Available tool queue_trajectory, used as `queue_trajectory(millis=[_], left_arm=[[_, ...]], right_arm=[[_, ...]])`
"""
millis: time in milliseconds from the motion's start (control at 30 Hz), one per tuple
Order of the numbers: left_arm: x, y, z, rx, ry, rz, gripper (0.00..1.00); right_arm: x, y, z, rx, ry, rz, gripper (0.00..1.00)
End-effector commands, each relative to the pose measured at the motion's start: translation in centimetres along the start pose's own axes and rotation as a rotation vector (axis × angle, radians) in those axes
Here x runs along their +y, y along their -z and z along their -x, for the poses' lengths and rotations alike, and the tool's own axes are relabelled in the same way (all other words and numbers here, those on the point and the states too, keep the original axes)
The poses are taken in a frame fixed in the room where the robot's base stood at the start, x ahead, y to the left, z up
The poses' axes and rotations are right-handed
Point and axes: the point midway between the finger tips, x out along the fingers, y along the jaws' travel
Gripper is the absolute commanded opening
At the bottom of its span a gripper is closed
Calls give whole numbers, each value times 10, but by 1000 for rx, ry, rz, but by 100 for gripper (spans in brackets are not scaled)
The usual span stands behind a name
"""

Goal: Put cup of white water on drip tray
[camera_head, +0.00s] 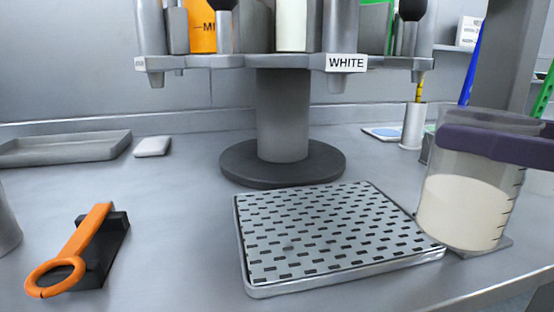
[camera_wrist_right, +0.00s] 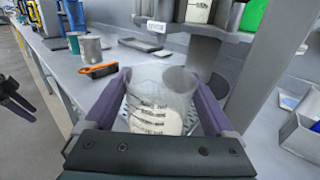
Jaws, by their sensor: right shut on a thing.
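A clear cup of white liquid (camera_head: 462,207) with dark measuring marks is at the right of the head view, upright, close to the right edge of the drip tray. The cup also shows between the fingers in the right wrist view (camera_wrist_right: 158,105). My right gripper (camera_wrist_right: 160,100) is shut on the cup, one purple finger on each side; a purple finger (camera_head: 495,145) crosses its upper part in the head view. The drip tray (camera_head: 345,274) is a metal tray with a slotted top, empty, on the counter. Whether the cup touches the counter I cannot tell.
The grey dispenser stand (camera_head: 283,115) with the WHITE label (camera_head: 346,63) rises behind the tray. An orange tool (camera_head: 75,258) on a black holder lies at left. A flat grey tray (camera_head: 65,147) and a white pen cup (camera_head: 412,126) stand at the back.

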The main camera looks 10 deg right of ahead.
Motion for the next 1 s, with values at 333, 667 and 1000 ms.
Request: queue_trajectory(millis=[333, 667, 1000], left_arm=[[4, -5, -14, -1, -8, 9, 50], [4, -2, -7, -1, -11, 12, 50], [2, 1, 5, -1, -8, 9, 50]], right_arm=[[-1, -1, -42, -2, 1, 5, 0], [-1, -4, -78, -2, 2, 5, 0], [-1, -2, -126, -2, 3, -1, 0]])
